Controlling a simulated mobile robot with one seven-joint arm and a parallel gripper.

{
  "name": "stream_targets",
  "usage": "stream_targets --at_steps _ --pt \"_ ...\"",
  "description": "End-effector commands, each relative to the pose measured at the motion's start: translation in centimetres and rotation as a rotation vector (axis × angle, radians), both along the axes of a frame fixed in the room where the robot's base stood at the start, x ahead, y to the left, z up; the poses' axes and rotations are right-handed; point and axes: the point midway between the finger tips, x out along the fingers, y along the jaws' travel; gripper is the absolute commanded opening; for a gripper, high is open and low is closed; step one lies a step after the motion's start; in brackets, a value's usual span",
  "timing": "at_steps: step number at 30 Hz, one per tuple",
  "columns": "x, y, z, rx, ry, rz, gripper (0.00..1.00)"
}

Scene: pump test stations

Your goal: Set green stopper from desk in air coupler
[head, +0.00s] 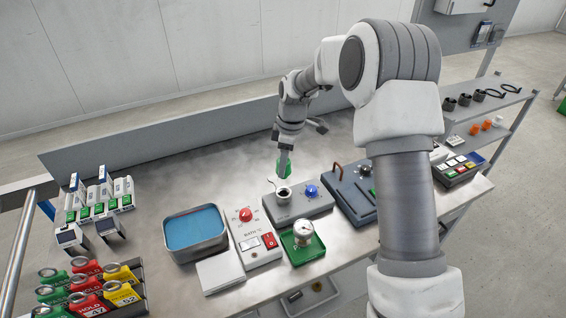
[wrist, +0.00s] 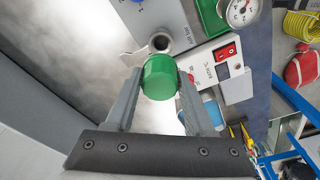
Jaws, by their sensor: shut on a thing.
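My gripper (head: 284,158) is shut on the green stopper (head: 284,169), which hangs just behind the air coupler in the head view. In the wrist view the green stopper (wrist: 159,77) sits between the two fingertips of my gripper (wrist: 159,88). The air coupler (head: 283,193) is a metal ring with a dark open mouth on the left part of a grey box. It also shows in the wrist view (wrist: 160,42), just beyond the stopper. The two look apart in the head view; in the wrist view the stopper overlaps the coupler's lower edge, and I cannot tell the gap.
A blue knob (head: 312,191) stands on the same grey box. In front are a green tray (head: 302,254) with a gauge and a white box (head: 251,240) with a red button. A blue-lined basin (head: 194,232) is at left. Bare desk lies behind the coupler.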

Motion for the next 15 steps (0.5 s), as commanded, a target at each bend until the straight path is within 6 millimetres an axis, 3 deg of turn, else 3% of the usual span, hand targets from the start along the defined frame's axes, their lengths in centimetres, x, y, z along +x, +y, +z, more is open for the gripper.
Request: stream_targets --at_steps 15 --pt "0.0 0.0 -3.3 0.000 0.000 0.001 0.00"
